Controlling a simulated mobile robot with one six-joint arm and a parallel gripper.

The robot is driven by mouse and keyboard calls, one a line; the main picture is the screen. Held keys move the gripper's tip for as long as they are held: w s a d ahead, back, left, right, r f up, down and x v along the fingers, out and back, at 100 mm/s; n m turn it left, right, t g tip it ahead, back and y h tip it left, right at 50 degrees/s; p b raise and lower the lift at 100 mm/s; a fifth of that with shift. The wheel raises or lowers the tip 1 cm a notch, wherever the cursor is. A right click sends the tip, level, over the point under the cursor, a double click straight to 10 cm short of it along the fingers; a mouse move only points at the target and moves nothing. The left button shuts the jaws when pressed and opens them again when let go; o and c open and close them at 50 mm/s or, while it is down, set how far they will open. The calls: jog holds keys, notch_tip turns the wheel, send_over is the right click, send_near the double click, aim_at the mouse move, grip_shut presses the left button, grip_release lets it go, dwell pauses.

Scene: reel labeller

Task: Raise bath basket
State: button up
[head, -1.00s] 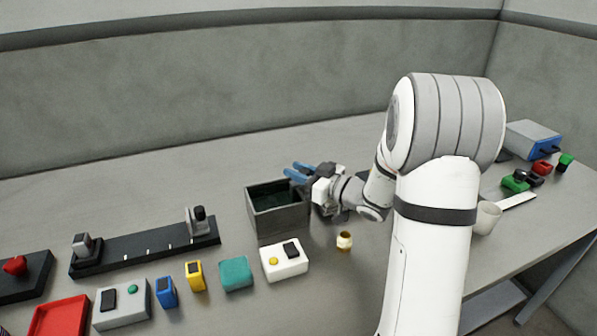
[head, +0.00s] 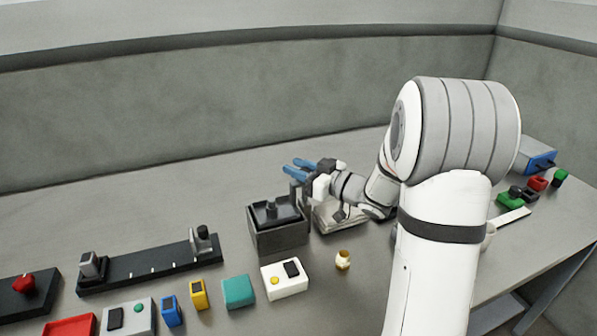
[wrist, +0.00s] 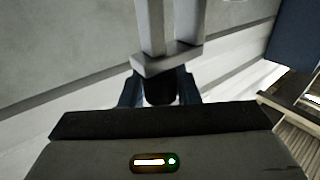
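The grey bath (head: 280,240) is an open box on the table, left of my gripper. The basket (head: 268,214), a dark plate with an upright knob, shows at the level of its rim. My gripper (head: 300,165) is above the bath's far right corner, its blue fingers pointing left. Below it, a pale grey upright (head: 294,190) stands by the bath. In the wrist view two pale bars with a crosspiece (wrist: 166,60) end at a dark knob (wrist: 160,88), which fills the gap between my fingertips (wrist: 160,94). The link from the bars to the basket is partly hidden.
A white box with buttons (head: 285,279) and a small gold-topped jar (head: 343,260) stand in front. A black rail (head: 150,263) lies to the left. A pale grey block (head: 335,218) sits right of the bath. The table behind is clear.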

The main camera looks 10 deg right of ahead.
jog(key=o, duration=0.4)
jog(key=shift+f, duration=0.15)
jog(key=shift+c, duration=0.2)
jog(key=v, duration=0.7)
jog(key=shift+s+d+b, duration=0.2)
jog(key=shift+s+b, duration=0.1)
jog(key=shift+s, duration=0.05)
jog(key=shift+s, duration=0.1)
